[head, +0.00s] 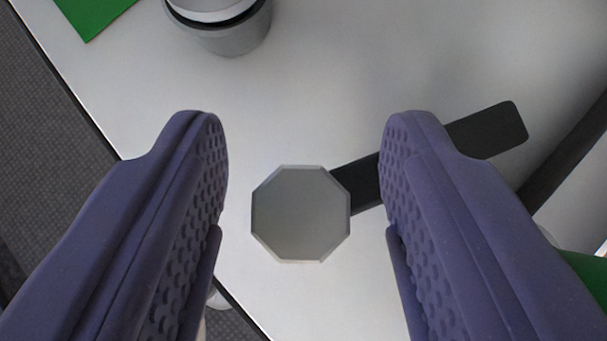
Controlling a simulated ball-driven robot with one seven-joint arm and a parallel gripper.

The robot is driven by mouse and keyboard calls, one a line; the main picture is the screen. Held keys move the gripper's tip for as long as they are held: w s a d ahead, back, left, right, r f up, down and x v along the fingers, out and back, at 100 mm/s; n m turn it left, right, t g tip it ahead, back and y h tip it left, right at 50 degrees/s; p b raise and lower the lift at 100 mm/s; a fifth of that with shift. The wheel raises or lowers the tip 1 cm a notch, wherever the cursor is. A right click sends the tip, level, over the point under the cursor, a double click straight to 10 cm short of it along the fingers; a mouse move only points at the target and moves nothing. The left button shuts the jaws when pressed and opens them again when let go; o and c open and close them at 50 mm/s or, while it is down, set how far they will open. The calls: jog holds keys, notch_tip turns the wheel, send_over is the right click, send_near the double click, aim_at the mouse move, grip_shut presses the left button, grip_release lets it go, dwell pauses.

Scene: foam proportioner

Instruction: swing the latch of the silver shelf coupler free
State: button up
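A silver-grey octagonal piece (300,214), which looks like the shelf coupler, sits on a white surface below my gripper. A flat dark bar (490,130), seemingly its latch, runs from the octagon's right side up and to the right. My gripper (303,165) is open, with one purple padded finger on each side of the octagon in the picture. The right finger hides the middle of the dark bar. I see nothing held between the fingers, and I cannot tell how far above the octagon they are.
The white surface (330,80) is mostly clear around the coupler. A grey cylindrical object (222,36) stands at the top. Green pieces show at the top left (92,12) and lower right (588,275). A dark strip (575,145) crosses the right; grey carpet (40,120) lies beyond the left edge.

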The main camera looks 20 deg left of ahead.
jog(key=v, duration=0.8)
